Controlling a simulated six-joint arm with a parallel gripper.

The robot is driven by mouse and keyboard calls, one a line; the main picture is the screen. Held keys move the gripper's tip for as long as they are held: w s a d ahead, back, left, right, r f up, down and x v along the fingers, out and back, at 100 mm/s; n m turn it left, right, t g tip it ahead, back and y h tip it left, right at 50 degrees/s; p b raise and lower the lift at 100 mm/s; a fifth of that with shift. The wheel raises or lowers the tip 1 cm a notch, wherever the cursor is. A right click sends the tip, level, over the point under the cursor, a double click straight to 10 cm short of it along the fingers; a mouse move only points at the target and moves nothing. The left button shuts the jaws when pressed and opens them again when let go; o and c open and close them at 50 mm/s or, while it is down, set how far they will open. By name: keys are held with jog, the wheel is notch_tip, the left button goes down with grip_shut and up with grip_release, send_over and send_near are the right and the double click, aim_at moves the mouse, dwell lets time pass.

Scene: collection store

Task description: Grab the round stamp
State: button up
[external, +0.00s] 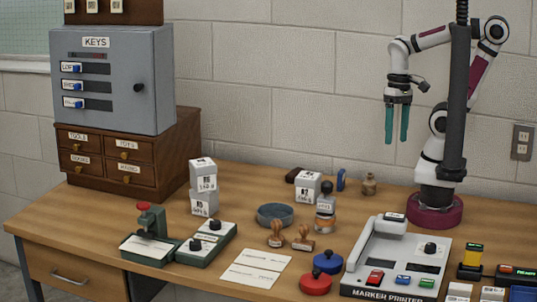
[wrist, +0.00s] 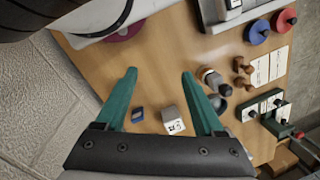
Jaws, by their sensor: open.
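Two small wooden-handled stamps stand on the desk, a left one (external: 276,236) and a right one (external: 303,240). The left one's base looks rounder and the right one's more block-like, but they are too small to be sure. Both show at the right of the wrist view, one (wrist: 240,64) above the other (wrist: 243,82). My gripper (external: 397,138) is open and empty, high above the back right of the desk, pointing down and well away from the stamps. Its teal fingers (wrist: 159,72) are spread in the wrist view, with bare desk between them.
A black-topped bottle-like item (external: 325,207) and a blue-grey dish (external: 276,214) stand close behind the stamps. Labelled blocks (external: 308,187) are farther back. Red (external: 316,284) and blue (external: 328,262) round knobbed pads lie in front, with cards (external: 255,267) beside them. A marker printer (external: 385,255) is right.

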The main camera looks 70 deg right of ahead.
jog(key=shift+w, duration=0.1)
jog(key=shift+c, duration=0.2)
jog(key=n+h, duration=0.2)
jog(key=n, duration=1.7)
send_over(277, 232)
jog(key=d, duration=0.2)
notch_tip(277, 232, down, 7)
jog(key=f, duration=0.9)
jog(key=a+f, duration=0.1)
jog(key=f, duration=0.3)
jog(key=shift+w+a+f, duration=0.1)
jog(key=shift+w+f, duration=0.05)
jog(key=shift+f, duration=0.6)
grip_shut()
